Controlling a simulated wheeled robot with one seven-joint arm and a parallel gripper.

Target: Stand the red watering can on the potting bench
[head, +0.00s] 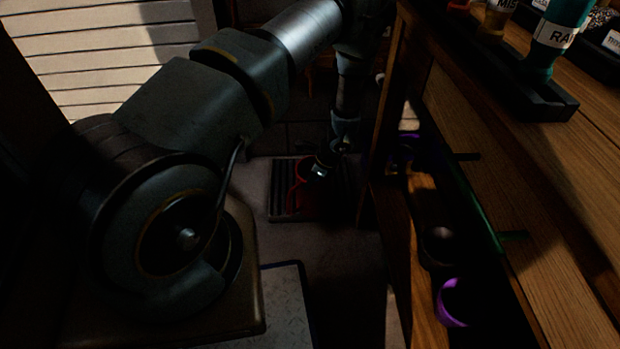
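The red watering can (298,190) is low in the middle of the head view, on or just above a dark ribbed tray or mat (277,203) on the floor. Its upper right part is hidden behind my arm's end. My gripper (322,171) is at the can's upper right, over or against it. It is dark and small, so I cannot tell whether its fingers are open or closed on the can. A wooden bench (480,115), probably the potting bench, fills the right side.
A black tray (545,103) with labelled bottles, one of them teal (553,45), stands on the wood at upper right. Purple pots (452,303) and a dark pot (437,246) sit on a lower shelf. A wooden upright (387,105) rises close right of my arm.

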